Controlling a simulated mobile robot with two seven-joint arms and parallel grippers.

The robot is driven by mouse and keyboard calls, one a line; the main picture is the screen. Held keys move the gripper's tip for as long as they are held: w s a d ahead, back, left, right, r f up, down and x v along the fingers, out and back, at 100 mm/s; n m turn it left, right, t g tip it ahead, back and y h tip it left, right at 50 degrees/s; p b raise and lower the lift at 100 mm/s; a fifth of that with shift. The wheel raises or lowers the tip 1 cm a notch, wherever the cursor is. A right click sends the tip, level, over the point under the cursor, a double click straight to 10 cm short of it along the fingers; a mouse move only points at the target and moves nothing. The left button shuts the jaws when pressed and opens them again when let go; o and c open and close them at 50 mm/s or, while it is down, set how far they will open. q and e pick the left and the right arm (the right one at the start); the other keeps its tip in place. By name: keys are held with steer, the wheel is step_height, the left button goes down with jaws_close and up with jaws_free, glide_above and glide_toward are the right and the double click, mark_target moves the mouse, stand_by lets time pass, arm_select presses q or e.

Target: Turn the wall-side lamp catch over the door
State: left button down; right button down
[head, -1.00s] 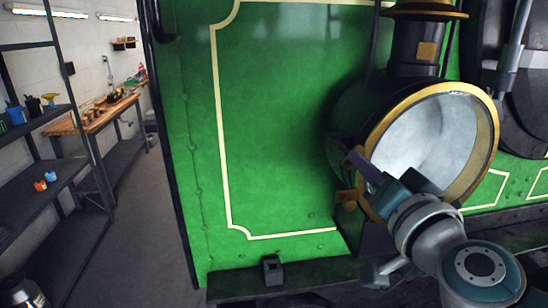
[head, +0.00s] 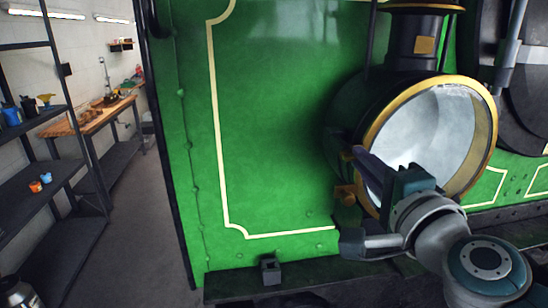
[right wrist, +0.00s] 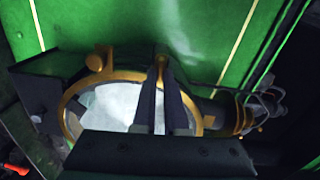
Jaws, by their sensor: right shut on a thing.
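The lamp (head: 428,135) is a big black drum with a brass-rimmed, pale glass door, fixed to the green wall. Its rim also shows in the right wrist view (right wrist: 72,118). On the rim's wall side sit two small brass fittings. The upper one, the catch (right wrist: 161,60), is at the tips of my right gripper (right wrist: 160,68), whose dark fingers are closed on it. In the head view the right gripper (head: 362,160) reaches across the rim's left edge. The lower brass fitting (head: 345,195) is free. It also shows in the right wrist view (right wrist: 97,60). My left gripper is not in view.
A dark ledge (head: 320,270) with a small black bracket (head: 270,270) runs below the lamp. A black chimney (head: 415,38) rises from the lamp. Shelves (head: 55,180) and a wooden workbench (head: 95,117) stand far left, across a clear floor strip.

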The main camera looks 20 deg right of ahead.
steer(key=shift+m, duration=0.6)
steer(key=c, duration=1)
jaws_free()
steer(key=shift+o, duration=0.2)
steer(key=shift+s, duration=0.1)
steer(key=b+v, duration=0.2)
steer(key=v, duration=0.7)
steer(key=shift+s+a, duration=0.15)
steer(key=shift+s, duration=0.2)
steer(key=shift+a, duration=0.1)
